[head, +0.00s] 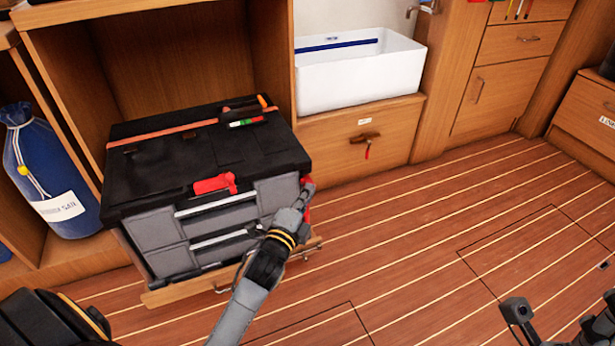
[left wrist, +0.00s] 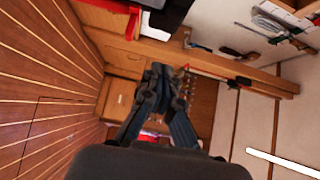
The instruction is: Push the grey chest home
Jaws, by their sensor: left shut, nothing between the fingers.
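The grey chest (head: 210,212) has a black lid, grey drawers with pale handles and a red latch on its front. It stands upright in a wooden bay on the left of the head view, its front part sticking out over a wooden ledge. My left gripper (head: 306,187) is shut and empty at the chest's front right corner, beside a red part; I cannot tell whether it touches. Its closed fingers also show in the left wrist view (left wrist: 160,88). My right gripper (head: 555,318) is at the lower right, its fingers apart, far from the chest.
A blue bag (head: 48,170) stands in the bay to the left. A white bin (head: 360,75) sits on a wooden locker (head: 330,135) right of the chest. Small tools lie on the chest's lid. The plank floor (head: 430,225) to the right is clear.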

